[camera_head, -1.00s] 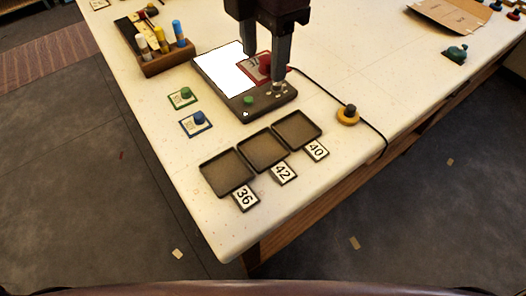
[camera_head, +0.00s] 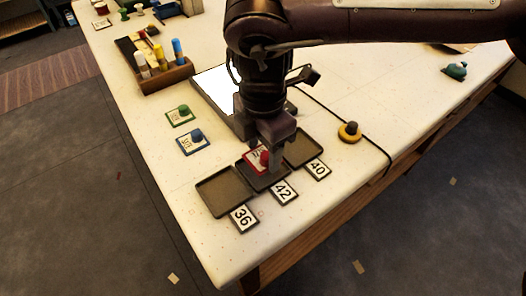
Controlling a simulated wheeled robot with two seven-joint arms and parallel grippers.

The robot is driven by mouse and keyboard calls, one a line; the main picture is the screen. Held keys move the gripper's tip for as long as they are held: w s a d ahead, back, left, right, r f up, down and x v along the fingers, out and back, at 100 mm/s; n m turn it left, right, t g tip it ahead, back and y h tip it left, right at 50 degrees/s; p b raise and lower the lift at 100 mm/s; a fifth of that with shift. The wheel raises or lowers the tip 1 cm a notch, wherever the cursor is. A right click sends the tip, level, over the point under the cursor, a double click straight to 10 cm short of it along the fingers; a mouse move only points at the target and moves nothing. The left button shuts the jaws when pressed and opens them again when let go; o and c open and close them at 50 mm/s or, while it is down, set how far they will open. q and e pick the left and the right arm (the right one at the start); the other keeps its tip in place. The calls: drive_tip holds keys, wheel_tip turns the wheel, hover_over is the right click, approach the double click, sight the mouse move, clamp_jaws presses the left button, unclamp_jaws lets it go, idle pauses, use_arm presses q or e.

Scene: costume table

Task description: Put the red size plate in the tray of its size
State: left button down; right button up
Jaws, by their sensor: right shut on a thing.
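The red size plate (camera_head: 254,168), with a red knob (camera_head: 264,157), is at the middle tray (camera_head: 268,183), the one beside the label 42 (camera_head: 284,192). My right gripper (camera_head: 270,160) points down and is shut on the plate's knob. The plate lies over the middle tray; I cannot tell if it touches the tray floor. The number on the plate is too small to read surely. The left tray (camera_head: 222,193) by label 36 (camera_head: 243,218) and the right tray (camera_head: 306,148) by label 40 (camera_head: 318,169) look empty. My left gripper is not in view.
A green plate (camera_head: 180,115) and a blue plate (camera_head: 194,142) lie left of the trays. A lightbox (camera_head: 212,84) is partly hidden behind my right arm. A wooden holder (camera_head: 165,77) with bottles stands further back. A yellow ring-shaped object (camera_head: 349,133) and a cable lie right.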

wheel_tip(320, 180, down, 2)
drive_tip(key=shift+w, duration=0.1)
